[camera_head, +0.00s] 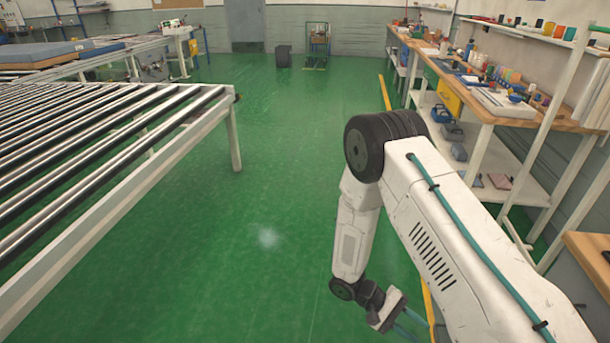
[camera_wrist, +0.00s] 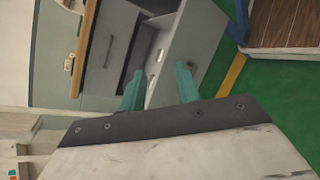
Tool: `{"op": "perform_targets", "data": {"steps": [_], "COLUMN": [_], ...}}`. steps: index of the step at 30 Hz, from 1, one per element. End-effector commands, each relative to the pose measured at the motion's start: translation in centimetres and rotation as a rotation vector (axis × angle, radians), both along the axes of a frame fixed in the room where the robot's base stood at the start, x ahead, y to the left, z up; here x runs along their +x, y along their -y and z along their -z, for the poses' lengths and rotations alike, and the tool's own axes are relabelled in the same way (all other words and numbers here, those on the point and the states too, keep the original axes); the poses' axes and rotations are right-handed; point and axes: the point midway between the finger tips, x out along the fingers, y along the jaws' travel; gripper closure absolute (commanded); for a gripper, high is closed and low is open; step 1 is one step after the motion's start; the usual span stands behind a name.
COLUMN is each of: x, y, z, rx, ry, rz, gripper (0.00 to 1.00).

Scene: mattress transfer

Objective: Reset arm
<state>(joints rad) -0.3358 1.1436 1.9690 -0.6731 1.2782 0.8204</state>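My arm shows large at the right of the head view, bent at a black joint and folded downward. My gripper (camera_head: 412,324) hangs low over the green floor beside the yellow line, with teal fingers partly cut off by my arm and the frame's edge. In the wrist view my gripper (camera_wrist: 160,88) has its two teal fingers spread apart with nothing between them. Blue mattresses (camera_head: 45,52) lie at the far left of the head view, well away from my gripper.
A roller conveyor (camera_head: 120,150) fills the left. A workbench (camera_head: 480,95) with tools and shelves runs along the right. A grey cabinet (camera_wrist: 185,45) stands beyond the fingers in the wrist view. Green floor lies clear between conveyor and bench. A cart (camera_head: 316,48) stands at the back.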

Motion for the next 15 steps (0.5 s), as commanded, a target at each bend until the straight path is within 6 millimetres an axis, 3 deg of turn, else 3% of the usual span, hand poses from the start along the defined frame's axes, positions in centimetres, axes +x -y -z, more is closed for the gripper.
{"op": "perform_targets", "data": {"steps": [1,3,15], "x": [0.4,0.5,-1.2], "y": [-0.4,-0.8,-2.1], "z": [-2.4,-5.4,-20.3], "rx": [0.044,0.109,0.477], "ry": [0.001,-0.009,0.054], "rz": [0.026,0.059,0.171], "gripper": [0.68,0.68,0.68]}}
